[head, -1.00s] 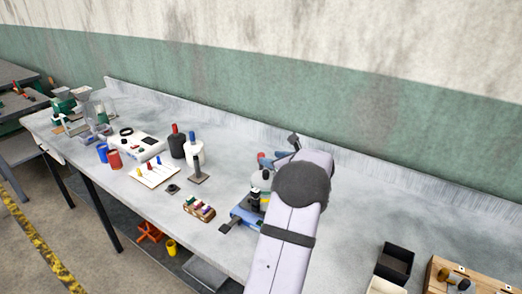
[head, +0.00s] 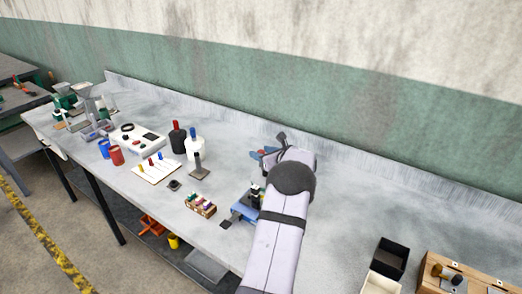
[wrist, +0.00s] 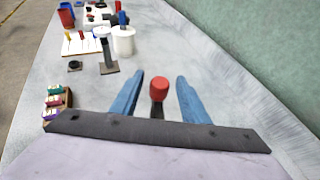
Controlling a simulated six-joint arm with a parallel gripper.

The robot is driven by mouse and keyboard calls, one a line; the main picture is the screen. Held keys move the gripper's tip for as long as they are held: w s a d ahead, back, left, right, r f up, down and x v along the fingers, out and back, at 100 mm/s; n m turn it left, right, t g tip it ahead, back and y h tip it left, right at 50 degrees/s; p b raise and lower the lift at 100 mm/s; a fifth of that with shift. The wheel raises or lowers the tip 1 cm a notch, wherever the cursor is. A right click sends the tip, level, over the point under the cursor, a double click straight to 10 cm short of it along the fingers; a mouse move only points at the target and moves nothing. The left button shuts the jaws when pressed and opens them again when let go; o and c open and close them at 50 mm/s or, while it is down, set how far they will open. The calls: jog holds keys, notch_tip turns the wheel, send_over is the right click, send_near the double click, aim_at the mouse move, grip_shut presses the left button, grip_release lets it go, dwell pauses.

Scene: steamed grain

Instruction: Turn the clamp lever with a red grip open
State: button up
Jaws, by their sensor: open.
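The red grip (wrist: 159,83) of the clamp lever shows in the wrist view, on top of a short dark stem. My gripper (wrist: 160,79) is open, with one blue finger to the left of the grip and one to the right. A visible gap lies between the grip and each finger. I cannot tell whether the fingertips are level with the grip. In the head view my gripper (head: 264,154) is over the bench beyond a blue-based device (head: 246,208), partly hidden by my arm.
A small rack of coloured vials (head: 200,205) lies near the front edge. A black bin (head: 391,257) and a wooden box (head: 465,274) are at the right.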

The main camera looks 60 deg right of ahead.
jog(key=shift+w+d+f, duration=0.15)
jog(key=shift+w+f, duration=0.1)
jog(key=shift+w, duration=0.1)
grip_shut()
jog(key=shift+r, duration=0.15)
jog(key=shift+d+n+y+p, duration=0.1)
jog(key=shift+n+y+p, duration=0.3)
jog(key=shift+n+y, duration=0.25)
jog(key=shift+w+n+t+y+b, duration=0.1)
jog(key=shift+n+t+y+b, duration=0.4)
jog(key=shift+n+y, duration=0.35)
jog(key=shift+y, duration=0.3)
